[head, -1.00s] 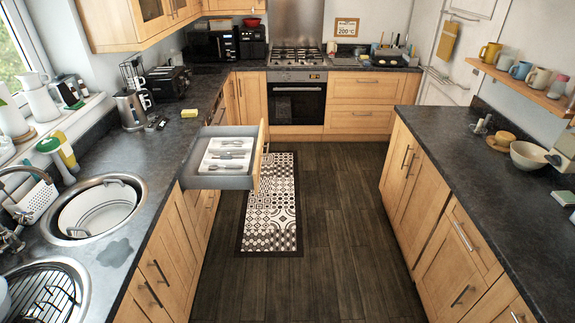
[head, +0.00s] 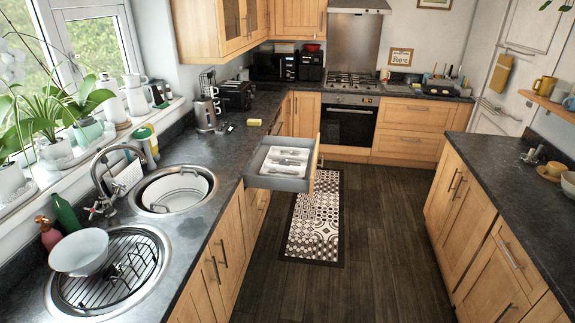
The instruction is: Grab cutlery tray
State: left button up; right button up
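The white cutlery tray (head: 285,161) lies inside an open drawer (head: 279,182) under the left counter. Several pieces of cutlery lie in its compartments. The drawer is pulled out over the floor, and its wooden front (head: 316,165) faces right. Neither of my grippers shows in the head view.
The left counter (head: 215,170) holds a round sink with white plates (head: 176,191) and a nearer round sink with a rack (head: 112,272) and a white bowl (head: 79,251). A right counter (head: 515,190) faces it. The dark floor (head: 375,240) between them is clear except for a patterned mat (head: 314,220).

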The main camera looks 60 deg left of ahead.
aim_at(273, 156)
jog(key=u, duration=0.3)
jog(key=i, duration=2.1)
jog(key=u, duration=1.15)
jog(key=i, duration=1.3)
jog(key=u, duration=1.1)
